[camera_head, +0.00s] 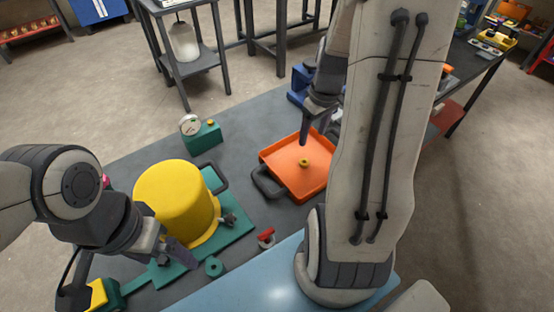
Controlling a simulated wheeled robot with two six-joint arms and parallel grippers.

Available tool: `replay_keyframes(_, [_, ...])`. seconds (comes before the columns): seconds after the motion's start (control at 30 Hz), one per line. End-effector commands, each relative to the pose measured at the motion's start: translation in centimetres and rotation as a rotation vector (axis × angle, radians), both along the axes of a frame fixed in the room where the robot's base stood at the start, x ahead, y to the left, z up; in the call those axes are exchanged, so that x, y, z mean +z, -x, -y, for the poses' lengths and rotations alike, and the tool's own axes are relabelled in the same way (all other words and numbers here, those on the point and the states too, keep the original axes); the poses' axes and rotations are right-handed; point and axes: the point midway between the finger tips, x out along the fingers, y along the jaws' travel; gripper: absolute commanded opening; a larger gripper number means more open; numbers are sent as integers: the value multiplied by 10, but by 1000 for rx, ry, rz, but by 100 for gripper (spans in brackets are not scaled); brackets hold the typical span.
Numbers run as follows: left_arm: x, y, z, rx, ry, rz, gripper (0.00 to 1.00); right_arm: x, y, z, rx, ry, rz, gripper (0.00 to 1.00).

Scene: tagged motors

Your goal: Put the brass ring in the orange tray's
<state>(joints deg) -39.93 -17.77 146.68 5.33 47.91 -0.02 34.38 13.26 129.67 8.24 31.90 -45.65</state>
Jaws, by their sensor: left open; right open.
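The orange tray (290,185) lies on the dark grey tabletop near the picture's centre. A small brass ring (304,162) lies flat inside it, near the middle of the tray floor. My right gripper (306,130) is open and points down over the tray's far edge, above and beyond the ring, apart from it. My own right arm hides the tray's right side and part of this gripper. My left gripper (180,256) is open at lower left, close to the near side of a yellow motor (178,200) on a green base; I cannot tell whether it touches.
A green ring (213,267) and a red-handled part (266,237) lie in front of the motor. A green box with a gauge (203,137) stands behind it. A blue object (299,84) is at the table's far side.

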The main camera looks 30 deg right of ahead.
Motion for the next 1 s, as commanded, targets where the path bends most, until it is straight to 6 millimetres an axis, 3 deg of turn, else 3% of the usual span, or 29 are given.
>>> replay_keyframes(0.13, [0, 0, 0, 0, 0, 0, 91, 1, -1, -5, 7, -1, 0, 69])
replay_keyframes(0.23, [0, 0, 0, 0, 0, 0, 91, 7, -7, -30, 45, -5, -1, 69])
replay_keyframes(0.37, [0, 0, 0, 0, 0, 0, 91, 23, -12, -99, 142, -20, -8, 69])
replay_keyframes(0.47, [0, 0, 0, 0, 0, 0, 91, 36, 0, -161, 230, -32, -17, 69])
replay_keyframes(0.6, [0, 0, 0, 0, 0, 0, 91, 51, 37, -235, 351, -45, -39, 69])
replay_keyframes(0.7, [0, 0, 0, 0, 0, 0, 91, 58, 73, -273, 430, -49, -55, 69])
replay_keyframes(0.83, [0, 0, 0, 0, 0, 0, 91, 64, 113, -300, 508, -48, -74, 69])
replay_keyframes(1.0, [0, 0, 0, 0, 0, 0, 91, 67, 142, -311, 558, -45, -87, 69])
